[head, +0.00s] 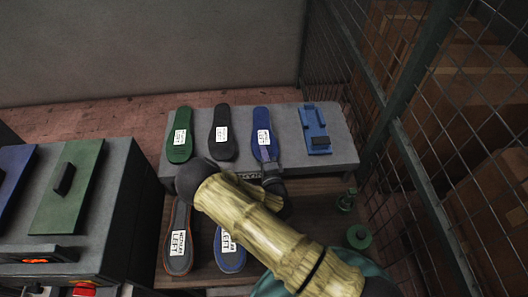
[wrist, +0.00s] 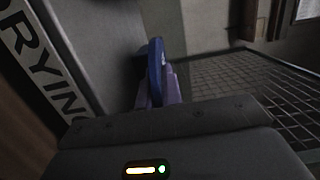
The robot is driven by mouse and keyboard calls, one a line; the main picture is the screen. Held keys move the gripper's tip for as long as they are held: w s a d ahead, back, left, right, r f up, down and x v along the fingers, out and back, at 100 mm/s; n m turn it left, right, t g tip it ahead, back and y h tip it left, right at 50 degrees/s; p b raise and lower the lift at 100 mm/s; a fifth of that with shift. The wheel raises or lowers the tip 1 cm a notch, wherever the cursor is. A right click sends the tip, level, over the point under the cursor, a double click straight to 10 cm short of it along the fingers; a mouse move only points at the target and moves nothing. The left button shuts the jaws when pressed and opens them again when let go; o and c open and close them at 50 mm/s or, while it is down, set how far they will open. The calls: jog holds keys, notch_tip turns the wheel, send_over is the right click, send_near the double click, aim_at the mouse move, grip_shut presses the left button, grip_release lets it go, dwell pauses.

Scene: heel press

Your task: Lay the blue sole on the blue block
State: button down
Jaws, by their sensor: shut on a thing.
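The blue sole (head: 261,127) with a white label is at the grey bench, between the black sole and a blue piece. My gripper (head: 268,158) is shut on its near end. In the wrist view the blue sole (wrist: 156,68) shows edge-on between the fingers (wrist: 168,88). I cannot tell whether it touches the bench or is just above it. A blue block-like piece (head: 313,122) with a dark bar lies to its right on the bench. Another blue slab (head: 12,172) is cut off at the left edge. I cannot tell which is the blue block.
The grey bench (head: 345,150) also holds a green sole (head: 180,138) and a black sole (head: 221,137). Two labelled soles lie on the wooden shelf below. A green slab with a handle (head: 68,185) lies on the left machine. A wire mesh fence (head: 465,120) bounds the right side.

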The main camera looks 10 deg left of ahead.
jog(key=shift+f, duration=0.15)
jog(key=c, duration=1.6)
grip_release()
jog(key=shift+o, duration=0.2)
